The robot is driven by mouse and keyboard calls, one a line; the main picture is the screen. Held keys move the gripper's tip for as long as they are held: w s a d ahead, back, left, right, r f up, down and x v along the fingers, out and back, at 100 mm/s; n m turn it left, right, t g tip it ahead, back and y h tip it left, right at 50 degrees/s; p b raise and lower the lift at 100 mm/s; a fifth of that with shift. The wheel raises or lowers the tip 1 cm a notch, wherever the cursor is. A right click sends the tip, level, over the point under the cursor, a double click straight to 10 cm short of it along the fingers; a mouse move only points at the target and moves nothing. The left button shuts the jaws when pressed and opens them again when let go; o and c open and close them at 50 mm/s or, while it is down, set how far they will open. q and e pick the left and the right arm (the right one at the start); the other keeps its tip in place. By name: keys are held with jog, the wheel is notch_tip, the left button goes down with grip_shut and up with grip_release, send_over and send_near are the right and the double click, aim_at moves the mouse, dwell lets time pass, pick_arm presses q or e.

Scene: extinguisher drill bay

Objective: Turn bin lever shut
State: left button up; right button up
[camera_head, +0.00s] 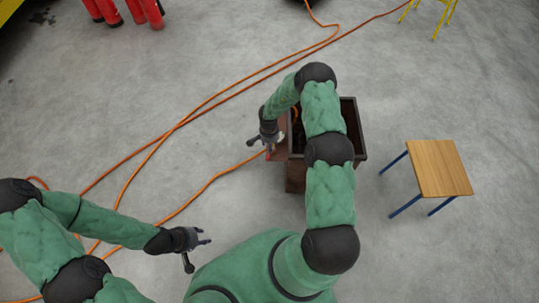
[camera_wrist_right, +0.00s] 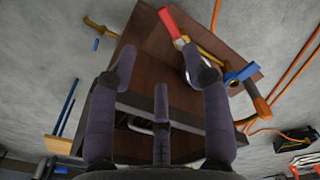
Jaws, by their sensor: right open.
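The bin (camera_head: 358,128) is a dark brown, open-topped box on the floor, partly hidden under my right arm. In the right wrist view, its brown panel (camera_wrist_right: 160,65) fills the middle. A red lever (camera_wrist_right: 172,22) on a metal and brass fitting sits by the panel. A blue-handled part (camera_wrist_right: 241,74) and an orange hose end (camera_wrist_right: 257,102) are to its right. My right gripper (camera_head: 262,141) is open beside the bin's left side, its fingers apart. One finger overlaps the lever's fitting in the wrist view; I cannot tell whether they touch. My left gripper (camera_head: 200,248) is open and empty above the floor.
A small wooden-topped table with blue legs (camera_head: 440,167) stands right of the bin. Orange hoses (camera_head: 190,119) cross the floor on the left. Red extinguishers (camera_head: 108,12) stand at the top left, and a yellow frame (camera_head: 438,20) at the top right.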

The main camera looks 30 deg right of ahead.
aim_at(269, 155)
jog(key=f+b, duration=0.1)
jog(key=f, duration=0.2)
jog(key=f+b, duration=0.2)
jog(key=f, duration=0.2)
jog(key=f+b, duration=0.1)
jog(key=f, duration=0.3)
jog(key=shift+w+d+b, duration=0.1)
jog(key=shift+w+b, duration=0.2)
jog(key=shift+w, duration=0.1)
jog(key=shift+r, duration=0.1)
grip_shut()
